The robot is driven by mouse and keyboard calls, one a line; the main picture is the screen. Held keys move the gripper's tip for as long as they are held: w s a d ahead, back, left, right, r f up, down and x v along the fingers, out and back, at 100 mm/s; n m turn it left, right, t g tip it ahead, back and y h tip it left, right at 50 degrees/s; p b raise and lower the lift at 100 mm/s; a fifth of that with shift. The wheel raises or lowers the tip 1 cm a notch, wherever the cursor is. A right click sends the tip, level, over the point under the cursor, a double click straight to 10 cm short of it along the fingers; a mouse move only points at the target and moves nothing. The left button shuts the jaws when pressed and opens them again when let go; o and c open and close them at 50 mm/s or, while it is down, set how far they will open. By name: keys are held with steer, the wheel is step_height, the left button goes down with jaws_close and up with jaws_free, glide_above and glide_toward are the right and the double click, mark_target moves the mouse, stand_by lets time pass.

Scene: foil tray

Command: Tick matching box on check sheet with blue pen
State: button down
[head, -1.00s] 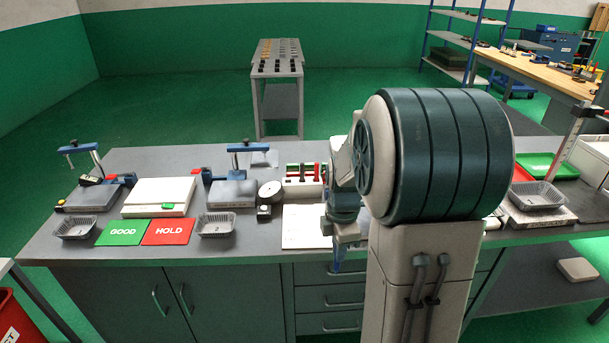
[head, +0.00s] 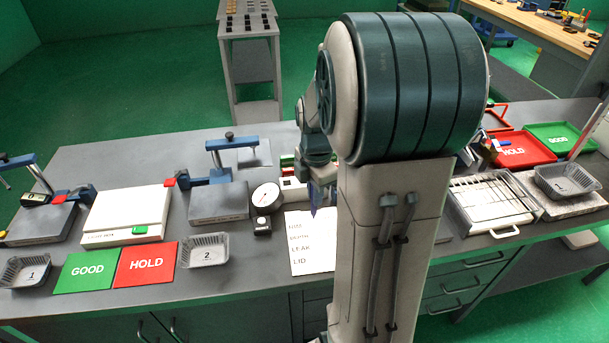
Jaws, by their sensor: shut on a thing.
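The white check sheet (head: 306,265) lies on the grey bench left of my arm. My gripper (head: 318,190) is above the sheet's far edge, partly hidden by my own arm. It is shut on the slim blue pen (head: 313,208), which points down over the sheet. I cannot tell whether the tip touches the paper.
Left of the sheet are a round dial gauge (head: 265,197), foil tray 2 (head: 207,262), a red HOLD card (head: 146,278), a green GOOD card (head: 85,284) and foil tray 1 (head: 23,286). A foil tray (head: 568,186) stands on the right.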

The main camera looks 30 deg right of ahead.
mark_target(316, 212)
steer(key=shift+f, duration=0.15)
steer(key=shift+s+d+f+b, duration=0.1)
steer(key=shift+s+f+b, duration=0.05)
steer(key=shift+f+b, duration=2.25)
steer(key=shift+f, duration=0.65)
steer(key=shift+f, duration=0.3)
steer(key=shift+s+b, duration=0.1)
steer(key=shift+b, duration=0.2)
steer(key=shift+s+d, duration=0.1)
steer(key=shift+s, duration=0.1)
steer(key=shift+w+d, duration=0.35)
steer(key=shift+d, duration=0.05)
stand_by(0.9)
